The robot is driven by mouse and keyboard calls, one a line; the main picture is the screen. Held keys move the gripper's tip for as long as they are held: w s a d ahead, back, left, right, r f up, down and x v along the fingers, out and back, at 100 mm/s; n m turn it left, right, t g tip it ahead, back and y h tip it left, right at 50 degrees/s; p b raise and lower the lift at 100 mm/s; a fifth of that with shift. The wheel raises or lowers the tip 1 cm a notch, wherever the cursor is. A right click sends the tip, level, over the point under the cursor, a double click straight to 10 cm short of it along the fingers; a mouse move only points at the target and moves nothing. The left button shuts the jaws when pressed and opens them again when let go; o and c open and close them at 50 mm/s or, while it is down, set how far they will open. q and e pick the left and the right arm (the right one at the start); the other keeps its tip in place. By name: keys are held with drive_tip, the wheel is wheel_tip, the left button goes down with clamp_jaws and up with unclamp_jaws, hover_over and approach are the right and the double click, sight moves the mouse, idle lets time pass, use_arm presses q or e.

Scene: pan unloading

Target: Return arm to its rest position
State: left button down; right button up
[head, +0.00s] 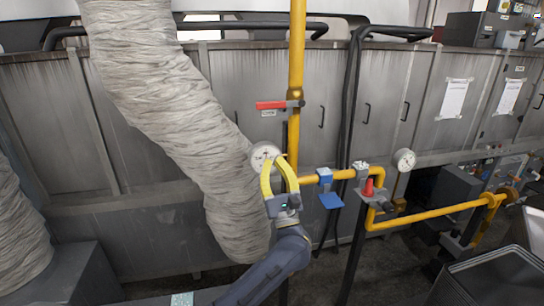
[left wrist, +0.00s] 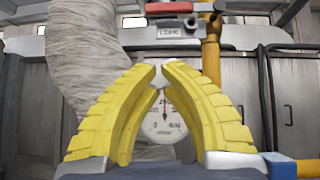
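My left gripper (head: 273,160) is in the middle of the head view, pointing up at the end of my dark blue-grey arm. Its yellow curved fingers also show in the left wrist view (left wrist: 159,69), where their tips come together with a hollow between them lower down. Nothing is held. A round white gauge (head: 261,153) is behind the fingers. Its dial also shows between them in the left wrist view (left wrist: 164,121). Whether the fingers touch the gauge cannot be told. My right gripper is not in view.
A wide grey wrapped duct (head: 165,100) hangs just left of the gripper. A yellow vertical pipe (head: 297,60) with a red-handled valve (head: 271,105) is close above. A yellow pipe with a blue valve (head: 330,199) and red cap (head: 369,187) runs right. Grey cabinets stand behind.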

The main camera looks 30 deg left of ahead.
use_arm(q)
drive_tip(key=shift+f, duration=0.1)
idle(0.4)
